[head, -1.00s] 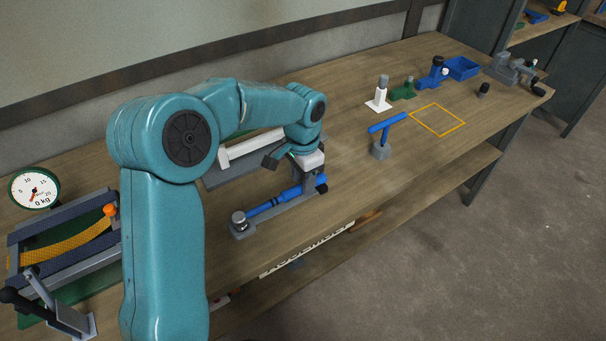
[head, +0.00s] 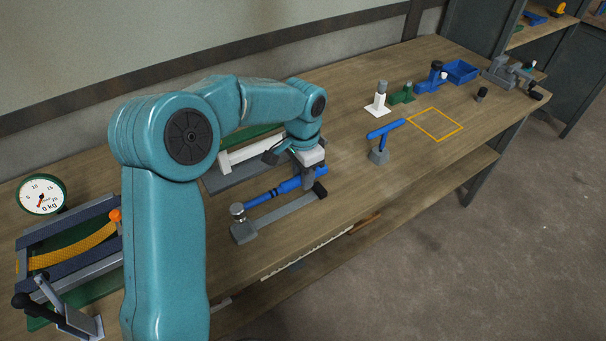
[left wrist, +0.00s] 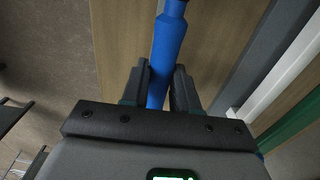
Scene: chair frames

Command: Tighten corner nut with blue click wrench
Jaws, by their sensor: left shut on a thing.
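The blue click wrench (head: 268,194) is in my left gripper (head: 307,182), just above its grey rest (head: 285,216). Its silver head end (head: 237,210) is at the left, over or close to the rest's block; I cannot tell whether they touch. In the left wrist view my left gripper (left wrist: 160,88) is shut on the wrench's blue handle (left wrist: 167,48), which runs up between the two fingers. I cannot make out a corner nut. My right gripper does not show.
A white bar (head: 250,150) lies on a grey base behind the wrench. A blue T-handled tool (head: 386,129) stands to the right, near an orange outline (head: 436,124). A dial scale (head: 41,194) and orange-strap fixture (head: 75,245) are at left. The bench between has free room.

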